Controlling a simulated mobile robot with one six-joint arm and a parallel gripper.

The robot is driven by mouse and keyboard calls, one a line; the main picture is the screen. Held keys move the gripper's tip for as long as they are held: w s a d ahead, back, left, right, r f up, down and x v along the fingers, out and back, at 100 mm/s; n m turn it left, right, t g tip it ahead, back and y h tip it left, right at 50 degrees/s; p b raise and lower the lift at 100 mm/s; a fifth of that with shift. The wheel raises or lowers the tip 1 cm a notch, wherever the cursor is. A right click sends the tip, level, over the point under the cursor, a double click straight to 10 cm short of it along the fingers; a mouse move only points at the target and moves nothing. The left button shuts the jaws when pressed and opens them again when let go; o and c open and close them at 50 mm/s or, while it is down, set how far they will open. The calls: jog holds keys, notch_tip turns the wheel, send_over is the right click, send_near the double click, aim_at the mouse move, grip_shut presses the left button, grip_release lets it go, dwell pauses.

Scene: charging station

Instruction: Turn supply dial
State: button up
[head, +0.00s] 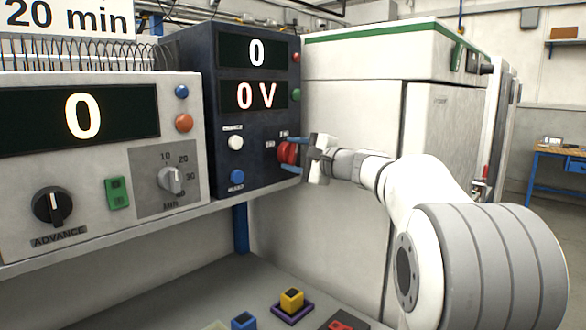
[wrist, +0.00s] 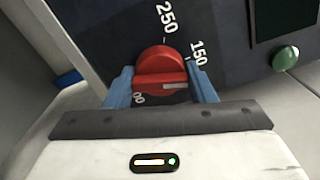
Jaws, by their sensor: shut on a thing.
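The supply dial (head: 288,153) is a red knob on the dark blue supply panel (head: 222,120). In the wrist view the red dial (wrist: 160,66) has a pale pointer mark on its right side, near the printed 150; 250 is printed above it. My gripper (head: 302,150) reaches the dial from the right. In the wrist view the blue fingers of my gripper (wrist: 161,87) stand on both sides of the dial and are shut on it. The supply displays read 0 and 0 V. Part of the dial's scale is hidden behind the fingers.
Left of the supply is a white timer unit (head: 100,235) with a black ADVANCE knob (head: 52,206) and a grey minutes dial (head: 171,180). Below, a yellow block (head: 292,299) and a blue block (head: 244,320) are on the lower surface. A white cabinet (head: 350,180) stands behind my arm.

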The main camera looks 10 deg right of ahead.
jog(key=shift+f+n, duration=0.1)
jog(key=shift+n, duration=0.2)
jog(key=o, duration=1)
jog(key=shift+c, duration=0.2)
jog(key=v, duration=0.7)
jog(key=shift+s+d+b, duration=0.2)
jog(key=shift+s+b, duration=0.15)
jog(key=shift+b, duration=0.05)
